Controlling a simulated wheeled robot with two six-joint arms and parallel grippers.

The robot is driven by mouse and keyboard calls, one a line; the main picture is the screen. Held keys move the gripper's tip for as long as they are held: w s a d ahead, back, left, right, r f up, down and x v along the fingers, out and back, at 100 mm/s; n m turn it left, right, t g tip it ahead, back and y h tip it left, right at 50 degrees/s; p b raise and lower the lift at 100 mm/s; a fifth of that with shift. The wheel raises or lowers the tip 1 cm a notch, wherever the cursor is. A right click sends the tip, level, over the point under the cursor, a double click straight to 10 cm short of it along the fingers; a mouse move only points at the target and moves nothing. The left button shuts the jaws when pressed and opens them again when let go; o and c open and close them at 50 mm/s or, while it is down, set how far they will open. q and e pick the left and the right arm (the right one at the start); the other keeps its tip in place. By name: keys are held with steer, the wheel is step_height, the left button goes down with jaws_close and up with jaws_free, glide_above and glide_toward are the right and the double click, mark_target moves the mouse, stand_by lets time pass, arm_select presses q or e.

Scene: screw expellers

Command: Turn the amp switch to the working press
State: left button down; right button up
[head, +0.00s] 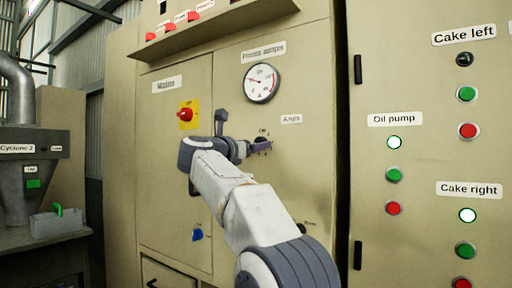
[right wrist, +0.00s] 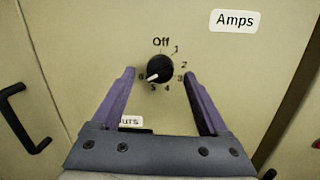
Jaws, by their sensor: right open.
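The amp switch is a round black knob (right wrist: 160,68) on the beige panel, below and left of the "Amps" label (right wrist: 235,21). Its dial reads Off at the top, then 1 to 6 clockwise. Its white pointer tip is at the lower left, near 6 and 5. My right gripper (right wrist: 160,76) is open, with one purple finger on each side of the knob and gaps between. How near the fingertips are to the panel is hard to tell. In the head view, my right gripper (head: 256,144) is at the switch and partly hides it. My left gripper is not in view.
On the right cabinet, the Cake right lamp (head: 467,215) and Oil pump lamp (head: 394,142) are lit white; the Cake left lamp (head: 464,59) is dark. A red rotary switch (head: 187,114) is to the left.

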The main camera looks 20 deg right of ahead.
steer(key=b+v, duration=0.2)
steer(key=v, duration=0.6)
steer(key=shift+s+a, duration=0.2)
steer(key=shift+a, duration=0.05)
